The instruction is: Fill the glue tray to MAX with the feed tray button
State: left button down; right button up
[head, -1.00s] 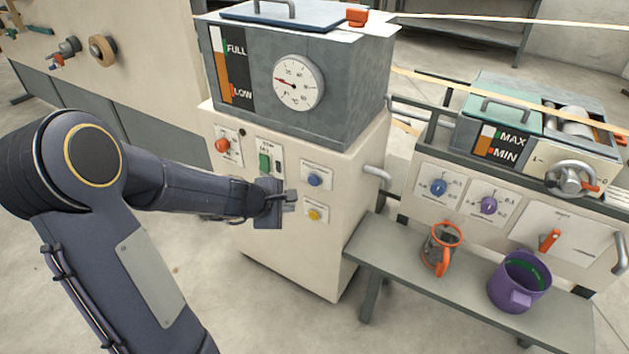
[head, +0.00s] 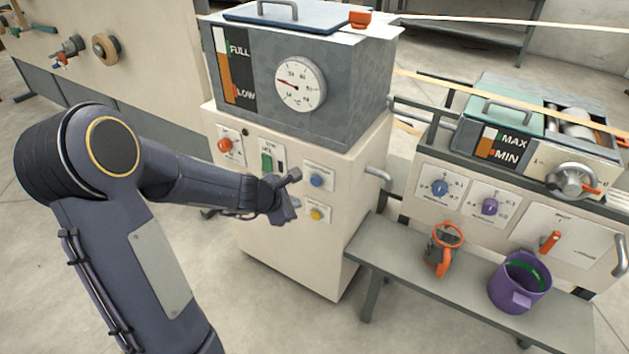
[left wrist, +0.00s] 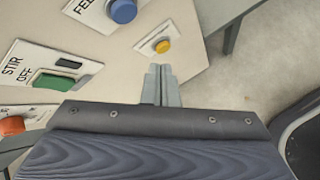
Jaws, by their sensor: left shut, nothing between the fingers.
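The glue tray (head: 548,128) is at the right in the head view, with a MAX/MIN gauge (head: 488,142). The gauge's orange column reaches between the two marks, with white above it. The blue button (head: 317,180) is on the cream cabinet's front; in the left wrist view the blue button (left wrist: 123,10) has a partly cut-off label starting "FEE". My left gripper (head: 295,175) is shut and empty, just left of the blue button in the head view. In the left wrist view its fingertips (left wrist: 160,68) point toward the yellow button (left wrist: 162,46), apparently apart from it. My right gripper is not in view.
The grey glue tank (head: 350,85) with a FULL/LOW gauge and dial tops the cabinet. A green STIR switch (head: 267,162) and a red knob (head: 224,145) are left of the buttons. A bench (head: 385,270) holds an orange-handled item (head: 440,250) and a purple pot (head: 517,285).

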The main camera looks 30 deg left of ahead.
aim_at(316, 181)
pick_arm(q)
jog(key=w+p, duration=0.2)
jog(key=w, duration=0.4)
jog(key=shift+d, duration=0.2)
jog(key=shift+w, duration=0.1)
dwell(1.8)
jog(key=shift+w, duration=0.3)
jog(key=shift+w+d+p, duration=0.1)
jog(key=shift+w+p, duration=0.35)
dwell(4.5)
